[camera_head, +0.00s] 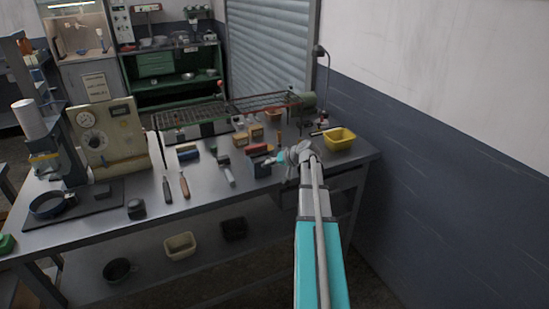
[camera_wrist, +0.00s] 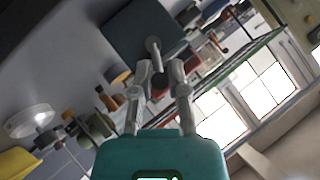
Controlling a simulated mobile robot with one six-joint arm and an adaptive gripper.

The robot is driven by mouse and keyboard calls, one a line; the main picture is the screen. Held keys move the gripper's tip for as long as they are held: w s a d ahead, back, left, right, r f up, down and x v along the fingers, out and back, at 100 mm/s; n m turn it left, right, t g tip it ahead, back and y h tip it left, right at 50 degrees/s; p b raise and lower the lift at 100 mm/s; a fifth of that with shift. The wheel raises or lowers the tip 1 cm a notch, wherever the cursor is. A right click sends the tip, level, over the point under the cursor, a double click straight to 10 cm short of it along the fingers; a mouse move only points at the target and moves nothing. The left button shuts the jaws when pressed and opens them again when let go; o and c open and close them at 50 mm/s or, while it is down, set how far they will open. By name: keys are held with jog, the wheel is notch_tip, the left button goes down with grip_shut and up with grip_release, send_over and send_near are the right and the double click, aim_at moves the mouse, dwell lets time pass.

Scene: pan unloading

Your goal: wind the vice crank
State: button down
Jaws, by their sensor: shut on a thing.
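The vice (camera_head: 259,168) is a dark blue block with a red part on top, on the right half of the workbench. It also shows in the wrist view as a dark blue block (camera_wrist: 143,30) at the top. The vice crank (camera_wrist: 153,47) is a light grey rod standing out from that block towards my gripper (camera_wrist: 160,74). A dark knob sits between the two grey fingers, and they are shut on it. In the head view my gripper (camera_head: 280,158) is at the right side of the vice, and the crank is mostly hidden behind it.
A yellow bin (camera_head: 339,139) stands right of my gripper. A wire conveyor rack (camera_head: 225,108) runs behind the vice. A hammer (camera_head: 226,170) and screwdriver-like tools (camera_head: 183,183) lie to the left. The bench front (camera_head: 220,205) is mostly clear.

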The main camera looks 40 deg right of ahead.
jog(key=shift+w+a+r+n+g+h+p, duration=0.1)
jog(key=shift+a+n+g+h+p, duration=0.3)
jog(key=shift+h, duration=0.3)
jog(key=shift+w+a+r+n+g+h+p, duration=0.1)
jog(key=shift+a+n+g+h+p, duration=0.1)
jog(key=shift+a+n+h+p, duration=0.4)
jog(key=shift+d, duration=0.2)
jog(key=c, duration=0.6)
grip_release()
jog(key=shift+c, duration=0.2)
jog(key=shift+d+f, duration=0.1)
jog(key=shift+d, duration=0.1)
